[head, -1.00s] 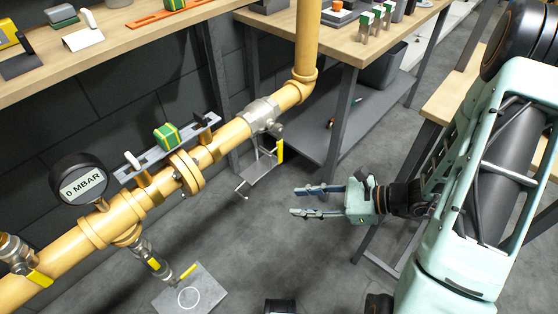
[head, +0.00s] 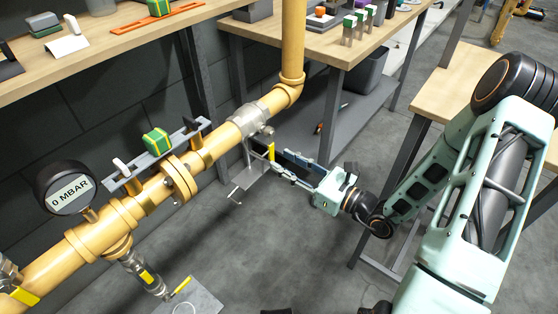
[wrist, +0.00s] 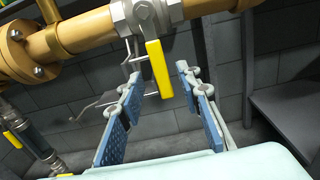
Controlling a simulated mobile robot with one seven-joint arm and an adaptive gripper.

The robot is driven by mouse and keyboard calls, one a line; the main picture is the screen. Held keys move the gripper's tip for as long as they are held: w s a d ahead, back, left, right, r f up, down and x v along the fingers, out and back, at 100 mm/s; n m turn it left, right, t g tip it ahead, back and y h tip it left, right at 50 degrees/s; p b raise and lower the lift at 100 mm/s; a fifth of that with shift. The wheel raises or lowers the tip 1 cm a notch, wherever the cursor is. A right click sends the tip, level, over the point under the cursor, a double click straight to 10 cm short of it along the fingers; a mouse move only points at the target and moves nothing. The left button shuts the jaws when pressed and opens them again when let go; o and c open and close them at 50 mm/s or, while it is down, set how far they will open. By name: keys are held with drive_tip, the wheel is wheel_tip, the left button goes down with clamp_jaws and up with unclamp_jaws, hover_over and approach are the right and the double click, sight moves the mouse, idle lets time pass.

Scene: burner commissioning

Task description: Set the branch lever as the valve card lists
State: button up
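A silver ball valve (head: 255,122) sits in the yellow pipe below the elbow. Its yellow lever (head: 271,151) hangs down, across the pipe. In the wrist view the lever (wrist: 158,68) shows between the fingertips, with visible space on both sides. My gripper (head: 280,162) is open and reaches the lever from the right; it also shows in the wrist view (wrist: 161,80). Contact with the lever is not visible. Another yellow lever (head: 180,287) is on the lower drop pipe, and one more (head: 22,295) is at the lower left. No readable valve card shows.
A gauge (head: 68,189) reads 0 MBAR. A grey rail (head: 150,165) beside the pipe bears a green block (head: 156,141). A thin metal bracket (head: 247,180) hangs below the valve. Wooden benches (head: 335,48) stand behind. The floor below my gripper is clear.

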drive_tip(key=shift+x, duration=1.3)
clamp_jaws()
drive_tip(key=shift+d, duration=0.1)
